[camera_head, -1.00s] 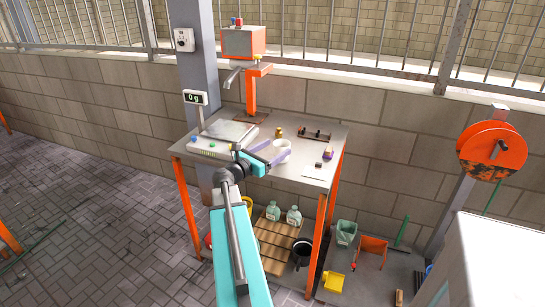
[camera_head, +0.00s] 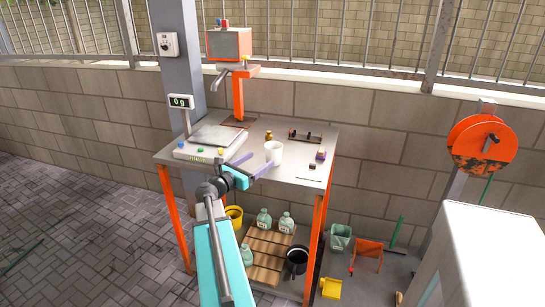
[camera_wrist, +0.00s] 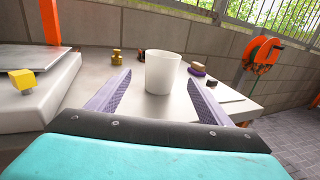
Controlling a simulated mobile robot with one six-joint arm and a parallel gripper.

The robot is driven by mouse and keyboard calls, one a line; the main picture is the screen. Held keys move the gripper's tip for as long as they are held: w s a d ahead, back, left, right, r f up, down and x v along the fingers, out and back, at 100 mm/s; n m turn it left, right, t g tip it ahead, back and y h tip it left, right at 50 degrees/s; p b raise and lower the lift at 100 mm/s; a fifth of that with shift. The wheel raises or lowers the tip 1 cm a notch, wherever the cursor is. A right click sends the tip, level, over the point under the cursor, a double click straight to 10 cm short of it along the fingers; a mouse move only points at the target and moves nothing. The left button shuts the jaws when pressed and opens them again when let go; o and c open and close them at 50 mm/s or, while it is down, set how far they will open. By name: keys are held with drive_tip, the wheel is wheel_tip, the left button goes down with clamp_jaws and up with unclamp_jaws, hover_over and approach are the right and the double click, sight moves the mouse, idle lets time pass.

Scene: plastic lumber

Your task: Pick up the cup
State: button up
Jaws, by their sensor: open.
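A white cup (camera_head: 273,152) stands upright on the grey metal table (camera_head: 222,175). In the wrist view the cup (camera_wrist: 162,72) is straight ahead, just beyond and between the fingertips. My gripper (camera_head: 255,164) is open and empty, with two purple fingers spread apart. In the wrist view the gripper (camera_wrist: 159,84) shows a finger on each side of the cup's line, with clear gaps to it. In the head view the fingers point at the cup from its left.
A scale (camera_head: 210,142) with small coloured blocks stands left of the gripper.

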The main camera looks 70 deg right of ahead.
sight(268, 154)
drive_tip(key=x, duration=0.7)
drive_tip(key=shift+p, duration=0.35)
drive_tip(key=shift+x, duration=0.75)
drive_tip(key=shift+f, duration=0.1)
drive_tip(key=shift+p+x, duration=0.55)
drive_tip(key=shift+x, duration=2.1)
drive_tip(key=shift+s+a+f, duration=0.1)
drive_tip(key=shift+f, duration=0.05)
drive_tip(key=c, duration=1.1)
